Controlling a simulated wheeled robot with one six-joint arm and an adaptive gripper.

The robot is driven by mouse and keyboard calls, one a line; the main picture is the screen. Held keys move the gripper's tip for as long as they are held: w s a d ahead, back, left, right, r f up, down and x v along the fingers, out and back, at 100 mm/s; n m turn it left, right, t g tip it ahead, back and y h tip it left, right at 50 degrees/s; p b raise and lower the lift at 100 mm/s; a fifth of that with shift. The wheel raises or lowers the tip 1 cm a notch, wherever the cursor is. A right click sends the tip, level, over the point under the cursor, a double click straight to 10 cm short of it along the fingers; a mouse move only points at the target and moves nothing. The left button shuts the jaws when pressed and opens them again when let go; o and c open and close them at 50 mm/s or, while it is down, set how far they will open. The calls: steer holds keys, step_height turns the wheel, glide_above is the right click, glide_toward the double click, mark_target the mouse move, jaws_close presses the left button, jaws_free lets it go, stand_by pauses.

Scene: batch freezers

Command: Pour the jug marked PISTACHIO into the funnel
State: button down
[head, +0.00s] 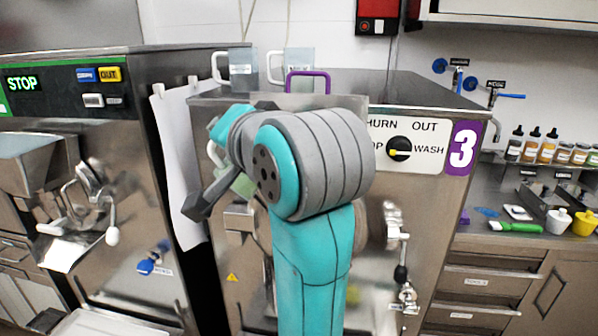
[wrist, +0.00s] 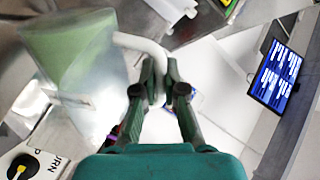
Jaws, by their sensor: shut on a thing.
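My gripper (wrist: 162,92) is shut on the white handle of a translucent jug (wrist: 112,82) in the wrist view. The jug holds pale green contents and carries a small label too blurred to read. In the head view, part of the pale green jug (head: 243,185) shows to the left of my arm, in front of the machine marked 3. My arm hides the middle of that machine's front. I cannot make out the funnel for certain in either view; it may be behind my arm.
Two more jugs (head: 240,72) (head: 299,66) with white handles stand on top of machine 3 (head: 430,95), near a purple handle (head: 307,74). Another machine (head: 135,130) with a lit STOP display stands at left. A counter (head: 500,243) with bottles is at right.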

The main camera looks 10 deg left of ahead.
steer(key=shift+w+d+m, duration=0.15)
steer(key=shift+m, duration=0.25)
steer(key=shift+w+d+r+m, duration=0.2)
steer(key=shift+r+m, duration=0.1)
steer(key=shift+r, duration=0.1)
steer(key=shift+w+d+r+m, duration=0.15)
steer(key=shift+w+r+m, duration=0.05)
steer(key=shift+r+m, duration=0.1)
steer(key=shift+r, duration=0.1)
steer(key=shift+w+d+m, duration=0.2)
steer(key=shift+m, duration=0.1)
steer(key=shift+w+d+p, duration=0.1)
steer(key=shift+p, duration=0.2)
